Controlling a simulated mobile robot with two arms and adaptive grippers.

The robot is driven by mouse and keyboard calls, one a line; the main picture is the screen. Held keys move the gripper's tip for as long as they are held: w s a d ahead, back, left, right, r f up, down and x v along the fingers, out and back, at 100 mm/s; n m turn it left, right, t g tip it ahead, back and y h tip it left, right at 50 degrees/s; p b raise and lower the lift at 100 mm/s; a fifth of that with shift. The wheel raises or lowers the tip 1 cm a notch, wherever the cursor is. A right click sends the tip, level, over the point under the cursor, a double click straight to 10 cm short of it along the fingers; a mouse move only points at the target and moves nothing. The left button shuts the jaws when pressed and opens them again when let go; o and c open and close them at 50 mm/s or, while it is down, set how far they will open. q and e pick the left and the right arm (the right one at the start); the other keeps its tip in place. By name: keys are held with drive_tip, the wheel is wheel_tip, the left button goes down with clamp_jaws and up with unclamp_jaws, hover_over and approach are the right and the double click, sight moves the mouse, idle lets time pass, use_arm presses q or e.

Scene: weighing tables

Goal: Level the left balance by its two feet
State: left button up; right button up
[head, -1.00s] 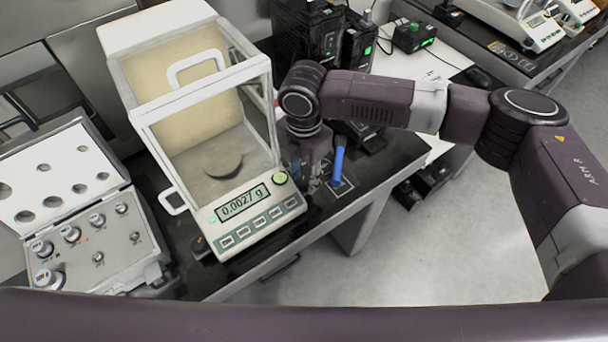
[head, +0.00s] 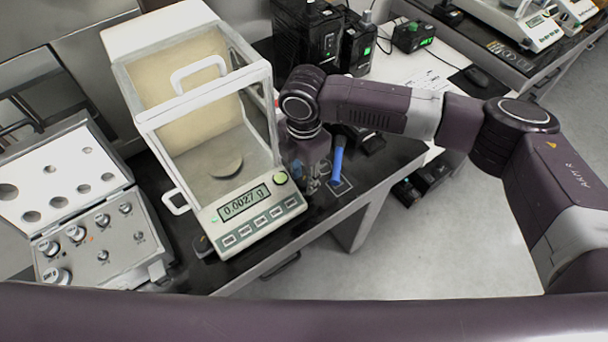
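The left balance (head: 215,108) stands on the black table, a white frame with clear panes around a round pan (head: 226,165). Its display (head: 244,202) reads 0.0027 g. A round yellow-green spot (head: 281,177), perhaps the level bubble, shows beside the display. A dark foot (head: 202,246) shows at the front left corner; the front right foot is hidden or too small to tell. My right gripper (head: 314,183) points down just right of the balance's front right corner. Its fingers are small and partly hidden, so I cannot tell whether they are open. My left gripper is out of view.
An open case of weights (head: 100,252) lies left of the balance. A blue-handled tool (head: 338,158) lies just right of my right gripper. Black boxes (head: 308,38) stand behind. The table's front edge runs close before the balance, with open floor beyond.

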sight(304, 181)
drive_tip(key=shift+r, duration=0.1)
wheel_tip(304, 181, up, 12)
idle(0.5)
idle(0.5)
